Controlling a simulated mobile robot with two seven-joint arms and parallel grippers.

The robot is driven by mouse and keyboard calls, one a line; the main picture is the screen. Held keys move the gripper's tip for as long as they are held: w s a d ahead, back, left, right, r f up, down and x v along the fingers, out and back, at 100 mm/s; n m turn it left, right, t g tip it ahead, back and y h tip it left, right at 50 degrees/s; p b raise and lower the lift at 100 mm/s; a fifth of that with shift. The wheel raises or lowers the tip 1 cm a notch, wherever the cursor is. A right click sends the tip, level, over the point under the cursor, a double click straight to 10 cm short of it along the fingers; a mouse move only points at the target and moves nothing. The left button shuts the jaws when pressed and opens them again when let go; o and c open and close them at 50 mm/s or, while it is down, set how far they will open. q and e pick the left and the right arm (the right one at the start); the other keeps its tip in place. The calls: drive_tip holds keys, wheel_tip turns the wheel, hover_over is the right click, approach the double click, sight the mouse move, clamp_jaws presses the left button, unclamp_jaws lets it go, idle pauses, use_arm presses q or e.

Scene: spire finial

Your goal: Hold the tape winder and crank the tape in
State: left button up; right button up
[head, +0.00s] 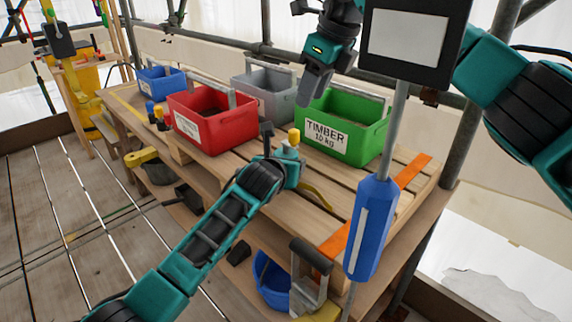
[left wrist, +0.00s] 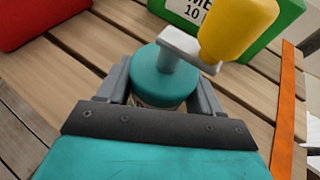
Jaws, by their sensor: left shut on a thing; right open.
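The tape winder shows in the left wrist view as a round teal body (left wrist: 155,90) with a grey crank arm (left wrist: 188,48) and a yellow knob (left wrist: 238,30). In the head view its yellow knob (head: 293,137) stands up above the pallet. My left gripper (head: 287,168) is shut on the winder, with one finger on each side of its body in the left wrist view. A curved yellow strip (head: 318,194), perhaps the tape, lies just right of it. My right gripper (head: 304,100) is open and empty, above and behind the knob, pointing down. The winder's underside is hidden.
A red crate (head: 213,143), grey crate (head: 270,104) and green crate (head: 376,142), labelled TIMBER, stand behind the winder. A blue handle (head: 370,230) on a grey rod, below a black-framed panel (head: 410,40), blocks part of the right side. An orange strip (head: 414,170) crosses the slats.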

drive_tip(key=shift+o, duration=0.4)
drive_tip(key=shift+o, duration=0.2)
drive_tip(key=shift+a+f, duration=0.1)
drive_tip(key=shift+f, duration=0.1)
drive_tip(key=n+t+y, duration=0.1)
drive_tip(key=t+y, duration=0.5)
drive_tip(key=y, duration=0.7)
approach(294, 131)
drive_tip(key=x, duration=1)
drive_tip(key=shift+w+f, duration=0.1)
drive_tip(key=shift+f, duration=0.2)
clamp_jaws()
